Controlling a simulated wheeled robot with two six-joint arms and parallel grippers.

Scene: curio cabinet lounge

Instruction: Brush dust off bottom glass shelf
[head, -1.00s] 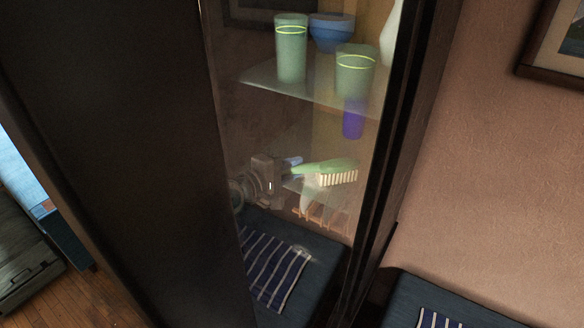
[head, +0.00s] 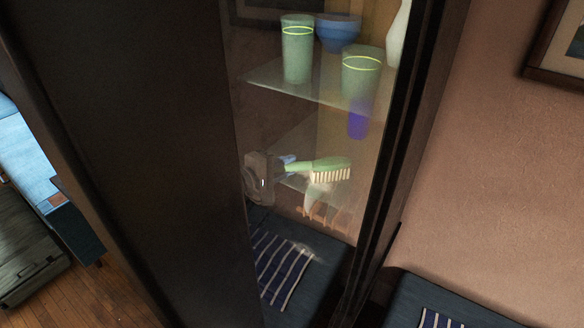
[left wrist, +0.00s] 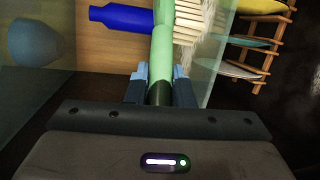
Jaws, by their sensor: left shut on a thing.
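My left gripper (head: 287,165) is inside the cabinet, shut on the handle of a green brush (head: 332,165). The brush has cream bristles that point downward in the head view. It is at the level of the bottom glass shelf (head: 290,182); I cannot tell whether the bristles touch the glass. In the left wrist view, the gripper's fingers (left wrist: 160,88) close on the dark end of the brush handle (left wrist: 162,50), with the bristles to the upper right. A pale patch shows beside the bristles; I cannot tell whether it is dust. My right gripper is out of view.
The upper shelf (head: 270,82) holds green cups (head: 298,55) and a blue bowl (head: 338,35). A blue-violet vessel (head: 358,122) stands behind the brush. A wooden rack with plates (left wrist: 268,45) is close right of the bristles. A dark cabinet panel (head: 150,150) stands at left.

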